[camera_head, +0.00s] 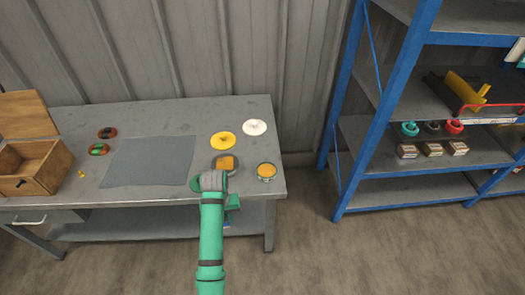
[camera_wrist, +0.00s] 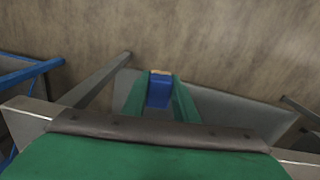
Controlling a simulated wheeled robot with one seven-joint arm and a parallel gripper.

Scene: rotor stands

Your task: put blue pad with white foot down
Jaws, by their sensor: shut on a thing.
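My gripper (camera_wrist: 160,100) is shut on the blue pad (camera_wrist: 159,93), which sits between its two green fingers in the wrist view. A pale, tan-looking end shows at the pad's far side; I cannot tell if this is the white foot. In the head view my green arm reaches up to the bench's front edge, and my gripper there is mostly hidden by the arm. The wrist view shows the grey lower shelf and the floor beyond the held pad.
A blue-framed rack (camera_head: 385,125) stands right.

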